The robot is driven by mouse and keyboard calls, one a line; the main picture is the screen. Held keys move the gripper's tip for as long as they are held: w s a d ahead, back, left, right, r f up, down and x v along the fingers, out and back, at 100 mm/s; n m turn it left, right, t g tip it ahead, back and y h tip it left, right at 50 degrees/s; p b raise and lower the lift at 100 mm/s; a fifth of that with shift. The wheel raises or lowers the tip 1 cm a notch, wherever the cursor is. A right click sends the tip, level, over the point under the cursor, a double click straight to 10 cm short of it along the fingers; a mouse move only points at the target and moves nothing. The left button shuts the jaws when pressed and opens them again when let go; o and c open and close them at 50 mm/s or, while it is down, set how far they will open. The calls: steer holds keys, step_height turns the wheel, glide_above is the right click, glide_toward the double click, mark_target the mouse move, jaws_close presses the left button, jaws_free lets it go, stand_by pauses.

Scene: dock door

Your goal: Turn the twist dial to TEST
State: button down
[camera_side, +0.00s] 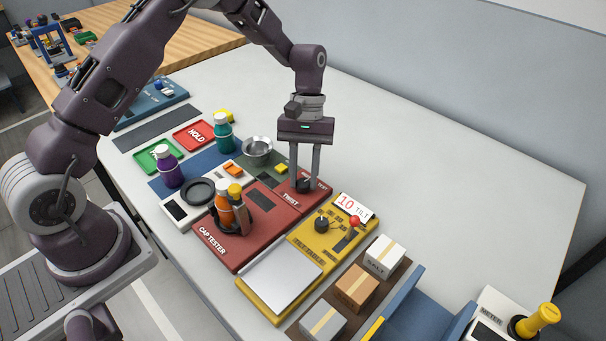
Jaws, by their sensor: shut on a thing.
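The twist dial (301,186) is a small dark knob on the red twist panel (290,208), marked TWIST, right of the cap tester. My gripper (303,181) points straight down over the panel, its two long fingers shut on the dial from either side. The fingers and the dial are small in the picture, so the dial's pointer and its exact setting cannot be read. The lettering behind the dial is partly hidden by the fingers, and I cannot make out TEST.
A yellow tilt table (304,234) with a red-knobbed lever (354,221) stands in front to the right. A metal bowl (257,150) sits behind left.

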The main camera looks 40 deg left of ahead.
steer(key=m+y, duration=0.1)
steer(key=m, duration=0.2)
steer(key=shift+w+d+m+g, duration=0.1)
steer(key=shift+m+g, duration=0.2)
steer(key=shift+d+m+y, duration=0.1)
steer(key=shift+m+y, duration=0.8)
steer(key=shift+m, duration=0.9)
steer(key=c, duration=1.1)
jaws_free()
